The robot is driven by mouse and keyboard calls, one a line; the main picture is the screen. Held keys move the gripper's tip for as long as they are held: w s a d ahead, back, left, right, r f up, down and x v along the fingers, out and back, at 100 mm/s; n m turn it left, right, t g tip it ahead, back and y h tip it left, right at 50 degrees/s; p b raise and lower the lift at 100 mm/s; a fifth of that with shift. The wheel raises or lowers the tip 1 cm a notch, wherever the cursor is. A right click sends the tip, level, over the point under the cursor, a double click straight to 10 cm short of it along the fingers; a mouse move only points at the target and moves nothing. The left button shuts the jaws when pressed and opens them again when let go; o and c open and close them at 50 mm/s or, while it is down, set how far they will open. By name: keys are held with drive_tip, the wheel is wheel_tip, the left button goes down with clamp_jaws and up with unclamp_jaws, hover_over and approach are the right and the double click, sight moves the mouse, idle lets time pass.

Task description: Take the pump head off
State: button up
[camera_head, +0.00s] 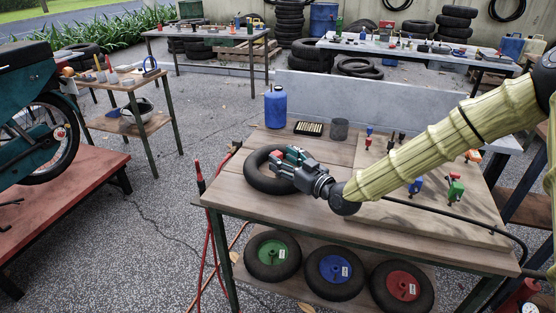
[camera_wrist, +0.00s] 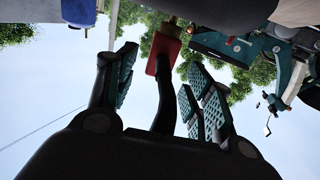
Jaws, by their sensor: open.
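A red pump head (camera_wrist: 163,53) with a black stem or hose (camera_wrist: 163,108) shows in the wrist view. It lies between the two finger pads of my gripper (camera_wrist: 165,72), with a visible gap at the pads. A small brownish piece (camera_wrist: 175,20) meets its upper end; I cannot tell how they join. In the head view my gripper (camera_head: 285,157) is over a black tyre (camera_head: 256,180) lying flat on the wooden table. A black hose (camera_head: 455,226) runs across the table to the right.
Behind the tyre stand a blue canister (camera_head: 275,108), a black case (camera_head: 308,128) and a grey cup (camera_head: 340,128). A board (camera_head: 400,205) with small coloured fittings lies under my arm. Wheels with green, blue and red hubs (camera_head: 403,286) sit on the lower shelf.

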sight(278, 153)
drive_tip(key=shift+x, duration=1.65)
drive_tip(key=shift+d, duration=0.1)
drive_tip(key=c, duration=1.1)
drive_tip(key=shift+r, duration=0.1)
drive_tip(key=shift+c, duration=0.2)
drive_tip(key=shift+r, duration=0.55)
wheel_tip(278, 153, up, 2)
drive_tip(key=shift+r, duration=0.1)
drive_tip(key=s+a+r+b, duration=0.1)
drive_tip(key=s+a, duration=0.2)
drive_tip(key=s, duration=0.4)
drive_tip(key=s+a+r, duration=0.1)
drive_tip(key=s+a, duration=0.1)
drive_tip(key=s, duration=0.6)
wheel_tip(278, 153, up, 5)
drive_tip(key=p, duration=0.2)
drive_tip(key=shift+a+f+p, duration=0.15)
drive_tip(key=shift+f+p, duration=0.05)
drive_tip(key=shift+p, duration=0.1)
drive_tip(key=shift+f, duration=0.1)
